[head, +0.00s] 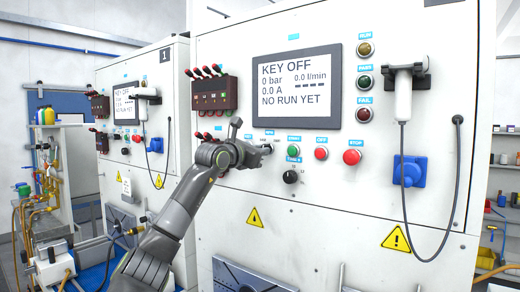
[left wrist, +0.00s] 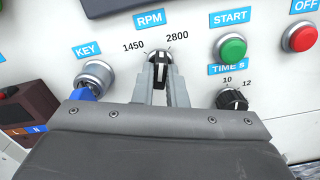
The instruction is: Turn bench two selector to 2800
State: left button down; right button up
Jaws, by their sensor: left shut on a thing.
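The RPM selector (left wrist: 160,70) is a small black knob with a white mark near its top, between the printed 1450 on the left and 2800 on the right. My left gripper (left wrist: 161,86) is shut on the knob, one grey finger on each side. The mark points roughly upward; I cannot tell its exact setting. In the head view my left gripper (head: 262,150) is at the panel of the large front bench (head: 225,235) and mostly covers the selector. The bench screen (head: 300,88) reads KEY OFF and NO RUN YET. My right gripper is not in view.
The key switch (left wrist: 95,78) with a blue key sits close left of the selector. The green START button (left wrist: 231,47) and black TIME knob (left wrist: 232,99) are close right. A red STOP button (head: 352,156) and hanging cable (head: 445,220) are farther right. Bench 1 (head: 160,75) stands left.

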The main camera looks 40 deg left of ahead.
pick_arm(q)
jog(key=m+p, duration=0.1)
jog(key=m, duration=0.4)
jog(key=shift+f+m, duration=0.1)
jog(key=shift+m, duration=0.3)
dwell(0.4)
jog(key=c, duration=1.5)
grip_release()
jog(key=shift+o, duration=0.2)
jog(key=s+d+b, duration=0.2)
jog(key=s+b, duration=1.1)
jog(key=s, duration=0.4)
jog(key=shift+s+b, duration=0.2)
jog(key=shift+b, duration=0.1)
